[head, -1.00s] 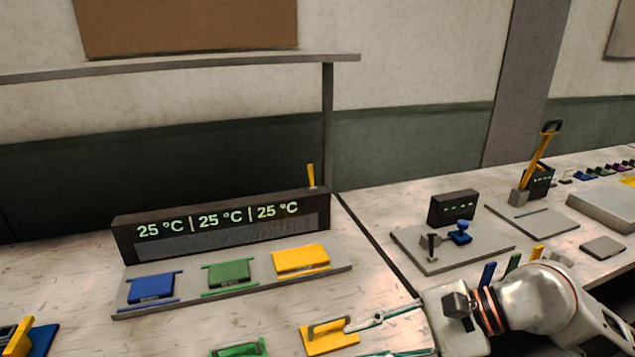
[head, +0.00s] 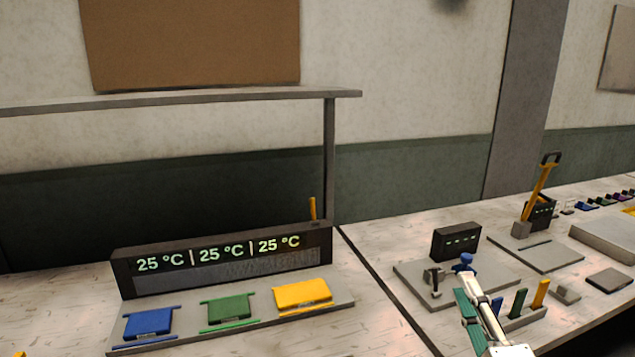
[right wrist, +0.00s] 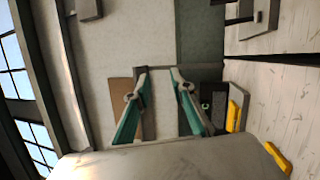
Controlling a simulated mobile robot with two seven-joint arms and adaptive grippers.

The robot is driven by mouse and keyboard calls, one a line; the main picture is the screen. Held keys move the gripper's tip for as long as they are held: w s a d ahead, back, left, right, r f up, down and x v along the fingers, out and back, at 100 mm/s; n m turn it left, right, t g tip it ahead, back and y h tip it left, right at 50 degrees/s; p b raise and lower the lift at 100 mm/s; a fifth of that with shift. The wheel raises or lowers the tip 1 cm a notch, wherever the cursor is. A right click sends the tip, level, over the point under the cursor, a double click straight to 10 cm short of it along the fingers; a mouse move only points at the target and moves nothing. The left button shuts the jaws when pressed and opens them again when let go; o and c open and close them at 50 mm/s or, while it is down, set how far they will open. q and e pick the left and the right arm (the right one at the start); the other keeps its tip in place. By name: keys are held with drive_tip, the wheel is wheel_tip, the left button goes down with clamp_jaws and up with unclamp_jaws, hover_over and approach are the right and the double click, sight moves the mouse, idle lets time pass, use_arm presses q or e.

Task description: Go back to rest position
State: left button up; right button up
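My right gripper (head: 464,288) is at the lower right of the head view, pointing up in front of the grey plate with the blue knob (head: 465,261). In the right wrist view its two green-lined fingers (right wrist: 159,72) stand apart with nothing between them, so it is open and empty. The heater station (head: 125,272) reads 25 °C on each of its displays. A blue die (head: 148,322), a green die (head: 230,309) and a yellow die (head: 302,293) sit in a row on its base. My left gripper is not in view.
Right of the gripper stand several small coloured holders (head: 518,303). A post (head: 329,160) carries a shelf (head: 180,98) above the station.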

drive_tip(key=s+d+f+m+g+h, duration=0.2)
drive_tip(key=d+f+m+g+h, duration=0.15)
drive_tip(key=f, duration=0.45)
drive_tip(key=s+d+f+m+g+h, duration=0.25)
drive_tip(key=d+f+m, duration=0.2)
drive_tip(key=f, duration=0.25)
drive_tip(key=s+d+f+m+g, duration=0.35)
drive_tip(key=s+f+g, duration=0.45)
drive_tip(key=s+f, duration=0.6)
drive_tip(key=w+a+f+m+t+y, duration=0.2)
drive_tip(key=a+f+y, duration=0.6)
drive_tip(key=a+f, duration=0.5)
drive_tip(key=a+m+t, duration=0.1)
drive_tip(key=a, duration=0.2)
drive_tip(key=shift+w+a+f+t, duration=0.2)
drive_tip(key=shift+a+f+t, duration=0.1)
drive_tip(key=shift+t, duration=0.1)
